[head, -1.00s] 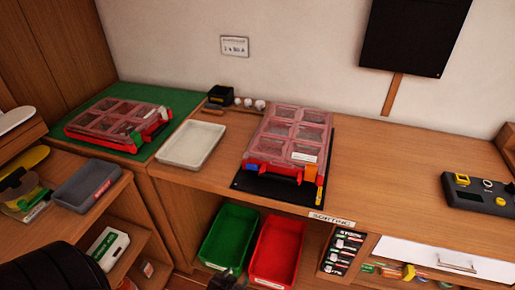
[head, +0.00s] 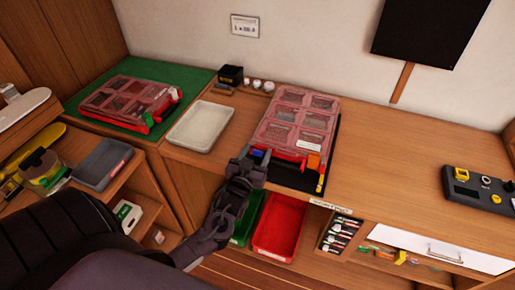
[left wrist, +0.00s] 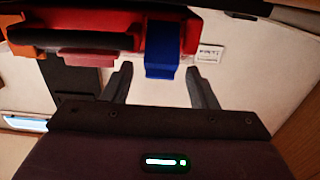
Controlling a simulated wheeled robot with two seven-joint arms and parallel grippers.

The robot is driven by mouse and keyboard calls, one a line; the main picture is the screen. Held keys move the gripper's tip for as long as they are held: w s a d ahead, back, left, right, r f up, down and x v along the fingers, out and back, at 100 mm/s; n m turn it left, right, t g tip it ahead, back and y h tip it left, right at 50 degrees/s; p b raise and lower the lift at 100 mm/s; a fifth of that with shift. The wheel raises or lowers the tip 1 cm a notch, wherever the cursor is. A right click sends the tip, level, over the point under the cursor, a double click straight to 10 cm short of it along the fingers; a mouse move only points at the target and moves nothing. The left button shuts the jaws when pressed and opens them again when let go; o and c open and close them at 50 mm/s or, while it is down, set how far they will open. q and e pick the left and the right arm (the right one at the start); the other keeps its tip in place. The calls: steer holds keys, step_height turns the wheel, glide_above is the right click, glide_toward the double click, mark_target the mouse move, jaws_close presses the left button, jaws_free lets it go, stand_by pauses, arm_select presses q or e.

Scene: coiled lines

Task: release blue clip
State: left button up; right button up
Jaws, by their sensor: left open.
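The blue clip (head: 257,154) sits on the front edge of a red-framed organiser case (head: 297,115) with a clear, divided lid. In the left wrist view the blue clip (left wrist: 162,58) hangs from the red rim, its lower end between and just beyond the finger tips. An orange clip (head: 313,161) is at the case's right front corner. My left gripper (head: 249,163) is open at the case's front left, with its fingers (left wrist: 160,78) on either side of the clip; I cannot tell whether they touch it. My right gripper is not in view.
The case lies on a black mat (head: 290,174). A white tray (head: 200,127) is to its left, and a second red case (head: 128,102) lies on a green mat. A green bin (head: 246,222) and a red bin (head: 279,226) sit below.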

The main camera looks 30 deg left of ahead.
arm_select(q)
steer(key=shift+w+a, duration=0.1)
steer(key=shift+w, duration=0.4)
steer(key=shift+c, duration=0.2)
steer(key=c, duration=0.9)
steer(key=b, duration=0.1)
steer(key=f+t+b, duration=0.1)
steer(key=b, duration=0.1)
steer(key=shift+s, duration=0.25)
steer(key=shift+c, duration=0.2)
steer(key=shift+s+r+t+b, duration=0.1)
steer(key=shift+r+t+b, duration=0.05)
steer(key=shift+t+b, duration=0.3)
steer(key=o, duration=1)
